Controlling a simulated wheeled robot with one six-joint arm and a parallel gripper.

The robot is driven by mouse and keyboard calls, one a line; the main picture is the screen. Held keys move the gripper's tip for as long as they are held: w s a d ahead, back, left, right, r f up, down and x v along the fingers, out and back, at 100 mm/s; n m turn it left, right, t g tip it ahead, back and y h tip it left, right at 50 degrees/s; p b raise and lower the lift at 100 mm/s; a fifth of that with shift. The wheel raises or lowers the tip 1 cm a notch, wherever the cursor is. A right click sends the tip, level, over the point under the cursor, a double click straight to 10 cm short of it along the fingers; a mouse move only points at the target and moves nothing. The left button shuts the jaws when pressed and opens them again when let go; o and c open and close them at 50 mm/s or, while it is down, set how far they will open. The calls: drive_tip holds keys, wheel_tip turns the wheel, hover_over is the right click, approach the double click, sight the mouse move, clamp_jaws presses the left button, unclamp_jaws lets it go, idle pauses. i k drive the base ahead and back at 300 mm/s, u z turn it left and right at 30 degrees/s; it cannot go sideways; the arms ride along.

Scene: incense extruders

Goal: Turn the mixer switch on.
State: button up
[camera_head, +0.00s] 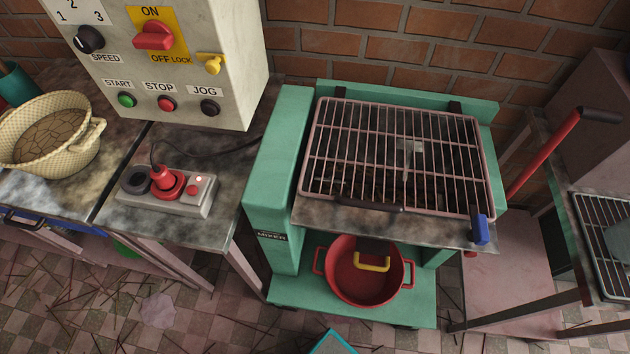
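A green machine (270,190) labelled "MIXER" stands in the middle, with a wire grate (395,150) over its top. A blue piece (480,230) sits at its front right corner; I cannot tell whether it is a switch. A pale control box (215,95) stands at the upper left. It carries a red rotary handle (154,36) on a yellow plate marked ON above and OFF LOCK below. The handle lies roughly sideways; its setting is unclear. Which control is the mixer switch cannot be told. My gripper is not in view.
A power strip (205,195) with a red plug (164,178) and a lit red light lies on the left table. A woven basket (80,150) is at far left. A red pot (340,290) sits on the machine's lower shelf. A rack table stands at right.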

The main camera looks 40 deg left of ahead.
sight(156, 35)
drive_tip(key=u, duration=1.6)
